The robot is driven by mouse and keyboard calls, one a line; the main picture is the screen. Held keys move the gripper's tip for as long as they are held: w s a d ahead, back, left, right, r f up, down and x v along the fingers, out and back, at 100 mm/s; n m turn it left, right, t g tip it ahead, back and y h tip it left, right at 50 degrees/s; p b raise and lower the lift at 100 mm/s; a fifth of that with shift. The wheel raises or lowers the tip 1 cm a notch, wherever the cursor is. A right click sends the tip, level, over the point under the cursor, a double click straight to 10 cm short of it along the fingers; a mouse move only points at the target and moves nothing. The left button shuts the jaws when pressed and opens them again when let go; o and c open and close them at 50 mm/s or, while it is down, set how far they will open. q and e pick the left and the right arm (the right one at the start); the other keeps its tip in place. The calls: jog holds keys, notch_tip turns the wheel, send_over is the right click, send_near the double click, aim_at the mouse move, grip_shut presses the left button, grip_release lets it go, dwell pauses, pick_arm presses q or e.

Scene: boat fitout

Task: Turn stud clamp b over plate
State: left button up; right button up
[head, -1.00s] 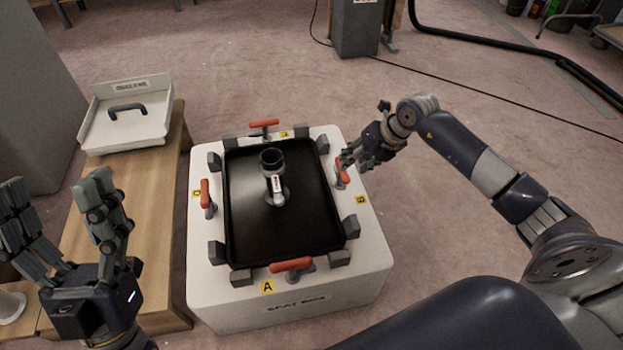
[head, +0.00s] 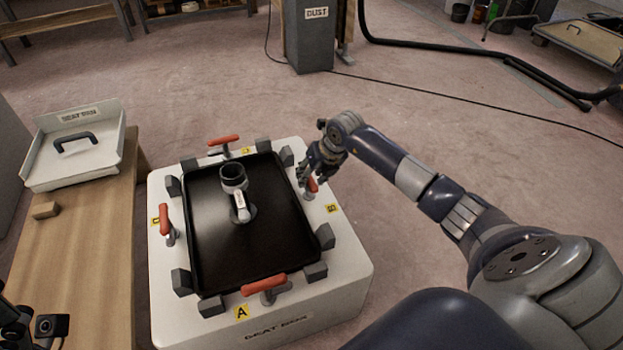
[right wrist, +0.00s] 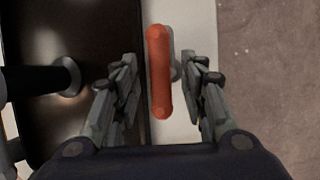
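Stud clamp B has a red bar handle (head: 312,184) on the right rim of the white seat box (head: 345,260). In the right wrist view the handle (right wrist: 160,70) lies lengthwise beside the black plate's edge, over the white rim. The black plate (head: 205,235) fills the box top. My right gripper (head: 306,178) is at clamp B and partly hides it. In the right wrist view its fingers (right wrist: 160,88) are apart, one on each side of the handle, with gaps. Only a dark piece of my left gripper (head: 18,325) shows at the lower left corner.
Clamp A (head: 264,285) and two other red-handled clamps (head: 223,140) (head: 165,222) sit around the plate, among several grey blocks. A grey post with a dark cup (head: 233,175) stands on the plate. A wooden bench (head: 85,240) with a white handled panel is left.

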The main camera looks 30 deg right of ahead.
jog(key=shift+f, duration=0.1)
grip_shut()
